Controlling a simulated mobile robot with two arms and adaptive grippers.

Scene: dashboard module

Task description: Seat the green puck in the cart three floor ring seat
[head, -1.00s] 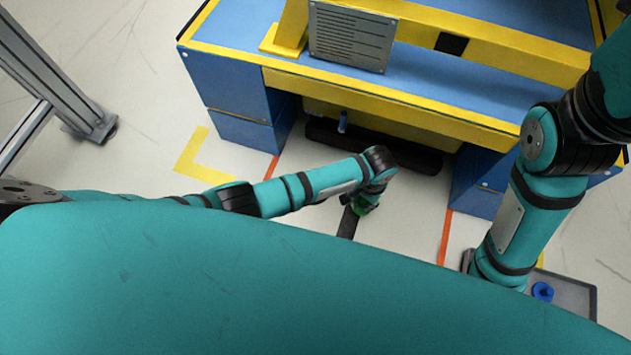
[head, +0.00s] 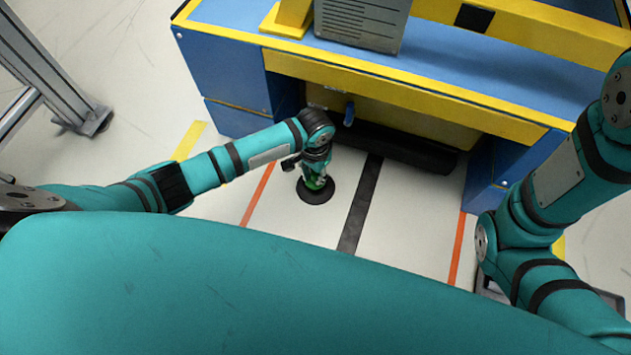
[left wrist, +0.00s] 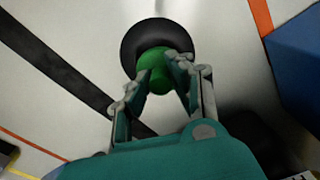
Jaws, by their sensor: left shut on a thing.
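The green puck (left wrist: 152,60) is between the fingertips of my left gripper (left wrist: 165,75), which is shut on it. In the head view, my left gripper (head: 314,183) points down over the floor with a bit of green at its tips. A round black ring seat (head: 318,191) lies on the floor right below it. In the left wrist view the ring seat (left wrist: 134,38) shows around and behind the puck. I cannot tell whether the puck touches the ring or hangs above it. My right arm is at the right, and its gripper is not visible.
A blue and yellow bench (head: 390,75) stands just beyond the gripper, with an open space underneath and a dark bar (head: 405,148) there. A black floor stripe (head: 360,205) runs right of the ring. A grey metal frame (head: 45,75) stands at the far left.

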